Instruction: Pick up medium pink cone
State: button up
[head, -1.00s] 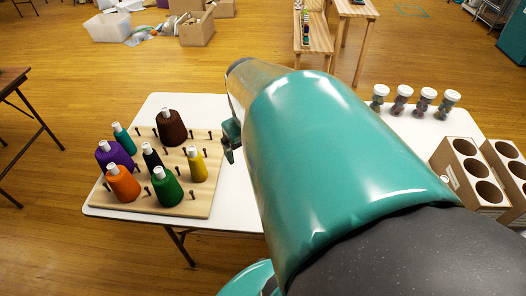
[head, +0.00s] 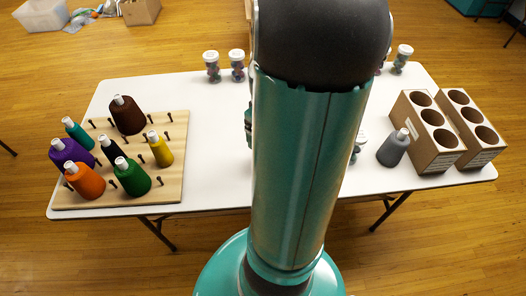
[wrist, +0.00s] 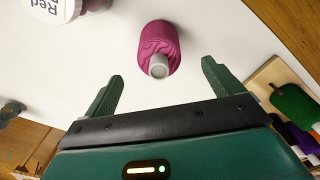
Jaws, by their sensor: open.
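The pink cone (wrist: 159,44) shows in the wrist view, a magenta spool with a pale grey tip, on the white table. It lies ahead of my gripper (wrist: 161,85), between the lines of its two dark green fingers but beyond the fingertips, not touching. My gripper is open and empty. In the head view my own arm hides the pink cone, and only small parts of my gripper (head: 248,125) show beside the arm.
A wooden peg board (head: 175,180) with several coloured cones stands at the table's left. A grey cone (head: 393,148) stands beside cardboard holders (head: 424,161) at right. Lidded jars (head: 211,67) line the back; one (wrist: 55,8) is near the pink cone. White table (head: 215,160) left of my arm is clear.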

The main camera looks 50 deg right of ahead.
jog(key=shift+f, duration=3.55)
jog(key=shift+w+d, duration=0.1)
jog(key=c, duration=1.5)
jog(key=shift+o, duration=0.2)
jog(key=shift+r, duration=0.1)
